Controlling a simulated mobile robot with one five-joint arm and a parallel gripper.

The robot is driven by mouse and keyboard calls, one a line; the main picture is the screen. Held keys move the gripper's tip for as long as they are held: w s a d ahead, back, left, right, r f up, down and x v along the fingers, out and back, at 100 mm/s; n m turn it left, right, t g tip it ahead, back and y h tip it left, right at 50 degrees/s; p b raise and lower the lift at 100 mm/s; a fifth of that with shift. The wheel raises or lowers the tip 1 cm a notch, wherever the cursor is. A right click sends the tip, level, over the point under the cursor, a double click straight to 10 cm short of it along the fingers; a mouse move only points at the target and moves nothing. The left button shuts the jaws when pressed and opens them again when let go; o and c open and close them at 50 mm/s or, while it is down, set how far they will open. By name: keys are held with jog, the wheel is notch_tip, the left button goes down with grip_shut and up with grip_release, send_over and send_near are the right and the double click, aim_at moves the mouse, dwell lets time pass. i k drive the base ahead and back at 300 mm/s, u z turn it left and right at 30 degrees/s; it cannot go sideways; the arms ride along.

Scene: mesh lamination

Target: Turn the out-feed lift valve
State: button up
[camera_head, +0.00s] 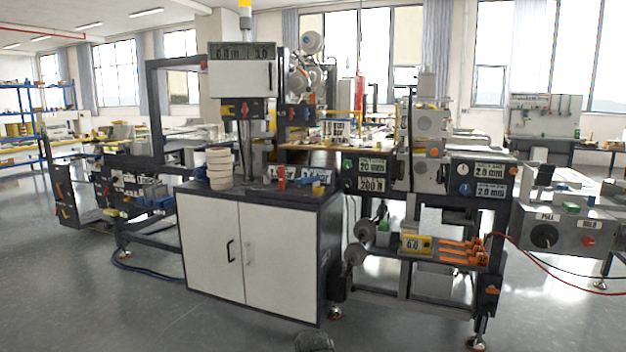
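No label that I can read names the out-feed lift valve, so I cannot tell which control it is. Candidates are an orange-red handle on a dark panel (245,110) under the upper display box, orange levers (462,252) on the low shelf at right, and a dark panel with small orange handles (65,197) at the far left. My gripper's fingers are not seen. A dark rounded part at the bottom edge may be mine.
A white two-door cabinet (238,248) stands in front, with white tape rolls (219,168) on top. A grey control box (562,234) marked PULL and HOLD juts out at right. A red hose (560,282) hangs at right. The foreground floor (110,310) is clear.

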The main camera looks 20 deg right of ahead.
aim_at(316, 180)
jog(key=z, duration=0.2)
jog(key=i, duration=1.65)
jog(key=u, duration=0.9)
jog(key=k, duration=0.8)
jog(key=u, duration=0.1)
jog(key=i, duration=0.95)
jog(key=z, duration=0.1)
